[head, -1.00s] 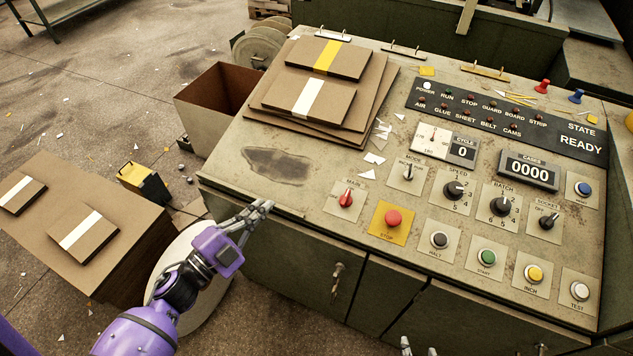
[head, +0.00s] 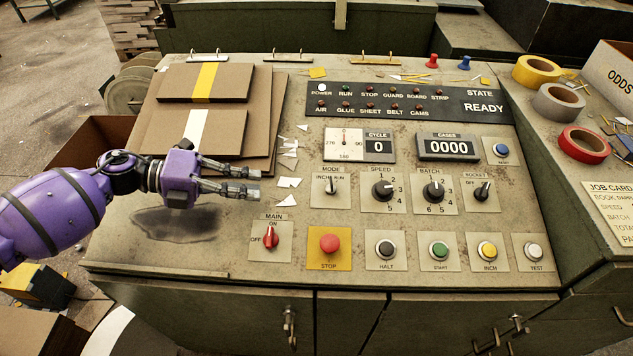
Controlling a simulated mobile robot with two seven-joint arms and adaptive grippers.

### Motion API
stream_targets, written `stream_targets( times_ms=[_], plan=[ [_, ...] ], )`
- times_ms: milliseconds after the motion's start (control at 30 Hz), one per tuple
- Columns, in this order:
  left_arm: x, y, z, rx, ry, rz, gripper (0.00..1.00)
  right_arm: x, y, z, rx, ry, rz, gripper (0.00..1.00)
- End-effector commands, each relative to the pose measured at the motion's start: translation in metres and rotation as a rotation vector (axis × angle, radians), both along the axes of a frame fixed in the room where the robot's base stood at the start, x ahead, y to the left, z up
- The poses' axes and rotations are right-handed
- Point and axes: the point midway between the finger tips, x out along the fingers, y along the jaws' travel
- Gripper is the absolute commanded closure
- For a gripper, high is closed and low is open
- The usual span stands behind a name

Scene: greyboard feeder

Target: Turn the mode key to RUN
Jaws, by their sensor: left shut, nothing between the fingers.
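The mode key (head: 331,186) is a small silver key on a pale plate, under the words MODE, INCH and RUN. It stands about upright in the picture, and I cannot tell which word it points to. My left gripper (head: 258,182) comes in from the left over the panel. Its grey fingers are shut and empty, pointing right toward the key plate, with a clear gap between tips and key.
The red main switch (head: 270,237) and the stop button (head: 329,244) sit below the mode plate. The speed knob (head: 383,190) is to its right. Stacked greyboard (head: 262,110) lies behind my left gripper. Paper scraps (head: 289,182) lie between gripper and key. The display reads READY.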

Motion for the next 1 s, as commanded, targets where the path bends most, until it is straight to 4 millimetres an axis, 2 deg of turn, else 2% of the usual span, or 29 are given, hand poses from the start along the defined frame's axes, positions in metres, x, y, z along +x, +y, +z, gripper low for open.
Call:
stream_targets(
  times_ms=[167,600,800,1000],
  plan=[
    [0.002,-0.021,-0.003,-0.003,-0.005,-0.007,1.0,0.001,0.0,0.004,0.001,-0.004,-0.001,0.6],
    [0.015,-0.107,-0.022,-0.003,-0.006,-0.004,1.0,0.005,0.0,0.019,0.003,-0.016,-0.005,0.6],
    [0.018,-0.129,-0.022,-0.002,-0.006,-0.003,1.0,0.007,0.0,0.024,0.005,-0.02,-0.008,0.6],
    [0.019,-0.134,-0.023,-0.002,-0.005,-0.002,1.0,0.006,0.0,0.024,0.005,-0.02,-0.008,0.6]
  ],
)
